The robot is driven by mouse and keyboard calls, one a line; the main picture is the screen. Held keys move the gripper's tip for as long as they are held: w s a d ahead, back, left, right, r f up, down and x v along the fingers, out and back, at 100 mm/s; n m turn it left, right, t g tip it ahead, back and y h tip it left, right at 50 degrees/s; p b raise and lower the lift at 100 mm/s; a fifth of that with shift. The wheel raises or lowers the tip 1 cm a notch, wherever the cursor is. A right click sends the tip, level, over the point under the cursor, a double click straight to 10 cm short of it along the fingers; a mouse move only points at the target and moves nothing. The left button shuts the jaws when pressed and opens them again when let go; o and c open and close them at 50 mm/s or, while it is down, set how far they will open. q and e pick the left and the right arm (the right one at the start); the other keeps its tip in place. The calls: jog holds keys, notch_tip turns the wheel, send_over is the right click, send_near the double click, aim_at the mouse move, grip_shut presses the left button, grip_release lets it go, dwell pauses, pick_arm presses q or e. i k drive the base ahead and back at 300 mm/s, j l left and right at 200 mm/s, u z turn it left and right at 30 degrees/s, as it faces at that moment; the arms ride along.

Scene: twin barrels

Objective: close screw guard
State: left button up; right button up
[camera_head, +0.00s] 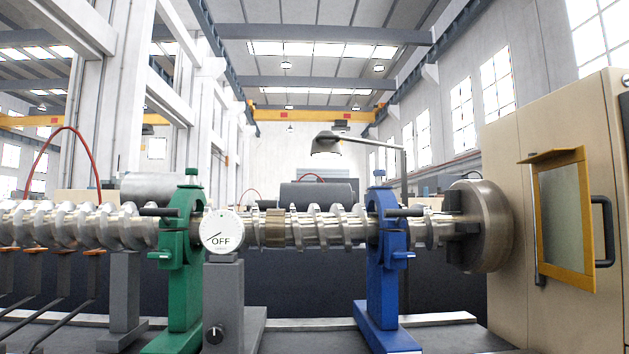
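A yellow-framed panel with a grey-green pane (563,215) is on the front of the beige machine housing (508,130) at the right. Its top edge has a yellow lip, and a dark handle (605,230) is at its right side. I cannot tell for sure that this panel is the screw guard, or whether it is shut. A long metal screw (330,226) runs across the view, exposed, into a round chuck (490,226). Neither of my grippers is in view.
A green support (186,290) and a blue support (386,300) stand around the screw. A round white dial reading OFF (222,232) sits on a grey post (224,295) between them. A lamp (327,145) hangs behind.

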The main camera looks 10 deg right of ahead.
aim_at(553, 159)
jog(key=l+z, duration=0.15)
jog(key=l, duration=2.8)
jog(key=l+u, duration=0.25)
jog(key=l, duration=0.1)
